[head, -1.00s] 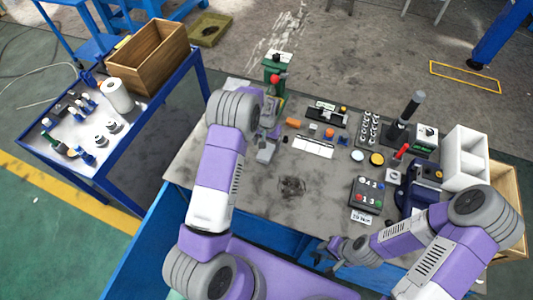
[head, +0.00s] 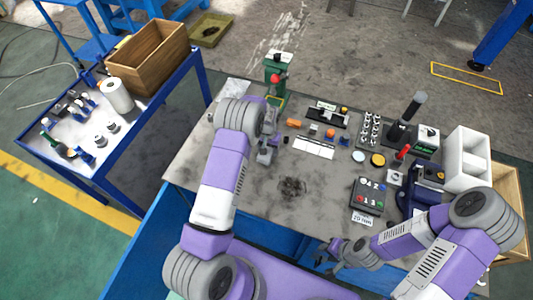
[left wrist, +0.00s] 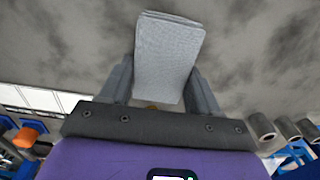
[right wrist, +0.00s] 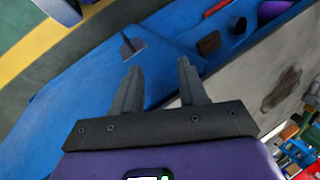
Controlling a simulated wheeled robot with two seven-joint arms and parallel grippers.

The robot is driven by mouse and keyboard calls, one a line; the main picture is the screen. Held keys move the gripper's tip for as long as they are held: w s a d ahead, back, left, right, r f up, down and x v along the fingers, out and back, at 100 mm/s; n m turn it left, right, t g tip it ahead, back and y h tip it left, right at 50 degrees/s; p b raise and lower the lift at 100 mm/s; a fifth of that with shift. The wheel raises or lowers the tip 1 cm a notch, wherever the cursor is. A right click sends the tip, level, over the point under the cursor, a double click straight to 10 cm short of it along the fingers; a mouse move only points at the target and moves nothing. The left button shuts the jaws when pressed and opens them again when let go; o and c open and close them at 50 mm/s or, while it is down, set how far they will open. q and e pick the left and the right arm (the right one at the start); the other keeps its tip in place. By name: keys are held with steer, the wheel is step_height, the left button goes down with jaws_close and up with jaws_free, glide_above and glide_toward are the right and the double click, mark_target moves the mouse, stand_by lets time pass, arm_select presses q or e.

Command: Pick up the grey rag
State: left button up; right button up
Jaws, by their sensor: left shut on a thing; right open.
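The grey rag (left wrist: 168,55) is a pale grey folded cloth in the left wrist view. It sits between the fingers of my left gripper (left wrist: 160,84), which is shut on it. The grey worktable surface (left wrist: 75,45) shows behind it. In the head view my left gripper (head: 266,152) is over the middle-left part of the table, and the rag is hard to tell apart there. My right gripper (right wrist: 158,68) is open and empty in front of the blue side of the bench. It also shows near the table's front edge in the head view (head: 327,258).
A green press (head: 277,66) stands behind my left gripper. A side table (head: 92,172) with a wooden crate (head: 147,58) is left. The table's front left is clear.

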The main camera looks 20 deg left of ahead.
arm_select(q)
step_height(320, 180, up, 10)
steer(key=p, duration=0.1)
stand_by(0.5)
